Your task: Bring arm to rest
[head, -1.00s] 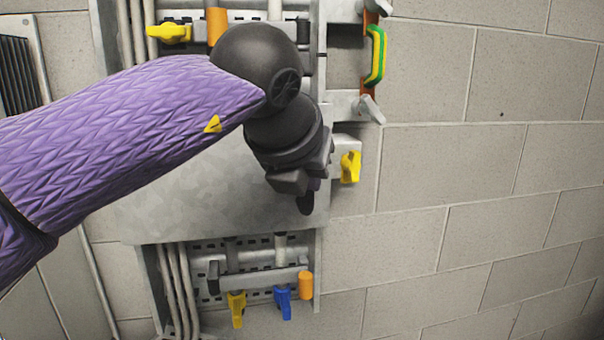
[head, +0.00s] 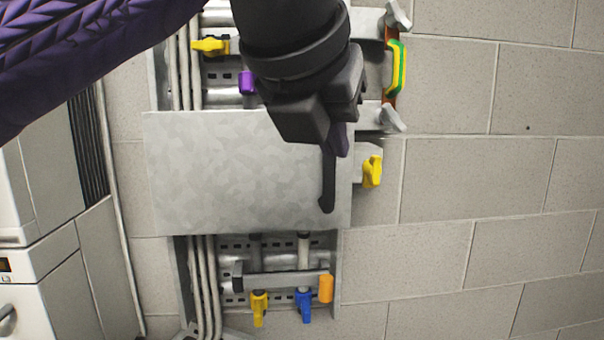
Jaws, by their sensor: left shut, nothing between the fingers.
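My left arm comes in from the upper left in a purple sleeve. My left gripper (head: 328,205) is shut and empty, its dark fingers pointing down in front of the grey metal panel (head: 220,175). No gap shows between the fingers. The gripper and wrist hide part of the upper cabinet section and the panel's upper right. I cannot tell how far the fingertips are from the panel. My right gripper is not in view.
Yellow handles (head: 372,171) and a green-yellow handle (head: 397,68) stick out at the cabinet's right side. A blue handle (head: 304,304) and an orange cylinder (head: 326,289) sit below. A white cabinet (head: 60,255) stands at left. The block wall (head: 500,180) at right is bare.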

